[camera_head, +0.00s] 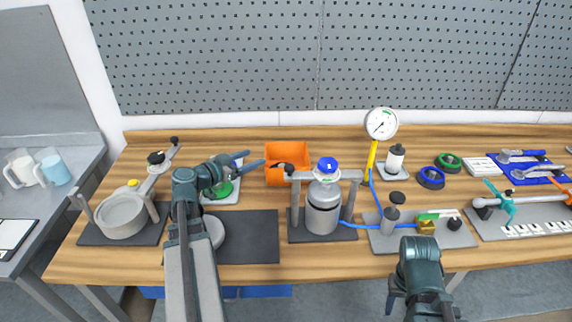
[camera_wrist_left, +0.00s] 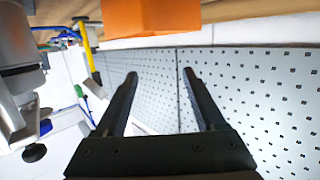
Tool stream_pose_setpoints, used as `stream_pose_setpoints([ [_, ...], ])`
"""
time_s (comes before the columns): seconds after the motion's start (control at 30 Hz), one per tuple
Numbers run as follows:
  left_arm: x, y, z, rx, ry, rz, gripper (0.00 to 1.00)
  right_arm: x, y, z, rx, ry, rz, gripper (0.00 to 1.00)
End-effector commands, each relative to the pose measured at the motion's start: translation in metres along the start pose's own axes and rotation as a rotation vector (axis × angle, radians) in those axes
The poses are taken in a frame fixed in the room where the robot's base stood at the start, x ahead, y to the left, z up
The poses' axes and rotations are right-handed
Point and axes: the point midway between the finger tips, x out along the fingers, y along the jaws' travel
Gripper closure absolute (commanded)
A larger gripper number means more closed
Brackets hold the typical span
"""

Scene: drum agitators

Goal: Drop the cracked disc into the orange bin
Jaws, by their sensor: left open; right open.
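The orange bin (camera_head: 288,149) stands on the bench left of centre; in the left wrist view its orange wall (camera_wrist_left: 150,17) fills the top edge. My left gripper (camera_head: 256,158) is open and empty, with its fingers beside the bin's left side; the open fingers also show in the left wrist view (camera_wrist_left: 160,76). A green disc (camera_head: 224,189) lies on a white plate (camera_head: 235,196) below my left gripper and is partly covered by it. I cannot tell which disc is cracked. My right gripper (camera_head: 394,292) is open, low before the bench and mostly hidden by its arm.
A steel vessel with a blue cap (camera_head: 323,205) stands in a frame right of the bin. A round pot (camera_head: 122,216) stands at the left. A dark mat (camera_head: 255,245) lies in front. Blue (camera_head: 431,178) and green (camera_head: 448,162) rings lie farther right.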

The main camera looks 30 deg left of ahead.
Motion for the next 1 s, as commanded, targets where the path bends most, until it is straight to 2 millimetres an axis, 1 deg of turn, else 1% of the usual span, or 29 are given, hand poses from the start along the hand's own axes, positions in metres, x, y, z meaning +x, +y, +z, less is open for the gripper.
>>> stream_pose_setpoints([
  [0.03, -0.006, 0.001, -0.001, 0.0, 0.0, -0.001, 0.29, -0.002, 0.0, 0.0, 0.0, 0.0, 0.0, 0.5],
  [0.1, -0.01, 0.0, 0.0, 0.0, 0.0, 0.0, 0.29, -0.002, 0.0, 0.0, 0.0, 0.0, 0.0, 0.5],
  [0.2, -0.013, 0.0, 0.0, 0.0, 0.0, 0.0, 0.29, -0.003, 0.0, 0.0, 0.0, 0.0, 0.0, 0.5],
  [0.8, -0.013, 0.0, 0.0, 0.0, 0.0, 0.001, 0.29, -0.003, 0.0, 0.0, 0.0, 0.0, 0.0, 0.5],
  [0.87, -0.013, 0.0, -0.004, 0.0, 0.0, 0.001, 0.29, -0.006, 0.001, 0.0, 0.0, 0.0, 0.0, 0.5],
  [1.0, -0.018, 0.0, -0.028, 0.0, 0.0, 0.001, 0.29, -0.031, 0.003, 0.002, 0.0, 0.0, 0.0, 0.5],
])
